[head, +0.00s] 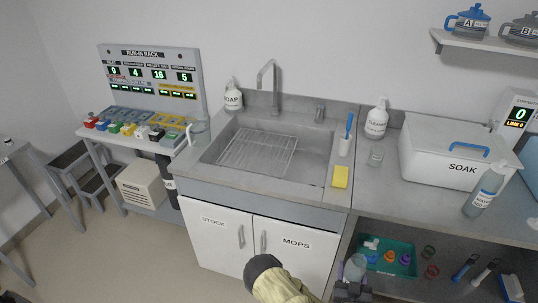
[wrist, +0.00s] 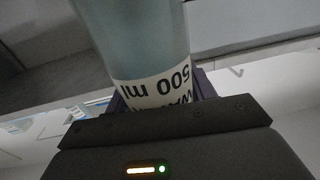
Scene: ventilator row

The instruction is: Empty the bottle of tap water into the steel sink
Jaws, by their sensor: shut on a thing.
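The steel sink (head: 312,165) is set into the counter at the middle of the head view, with a wire rack (head: 257,155) in its left part and a tap (head: 268,75) behind it. My gripper (head: 354,288) is low in the head view, in front of the counter and below the sink's level. It is shut on a clear bottle (head: 355,267). In the wrist view the bottle (wrist: 140,45) stands between the fingers, and its white label reads "500 ml" upside down. The bottle's mouth is out of the wrist view, and I cannot tell its water level.
The SOAK box (head: 452,165) and another labelled bottle (head: 485,190) are further right. A teal tray (head: 385,257) sits on the shelf below.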

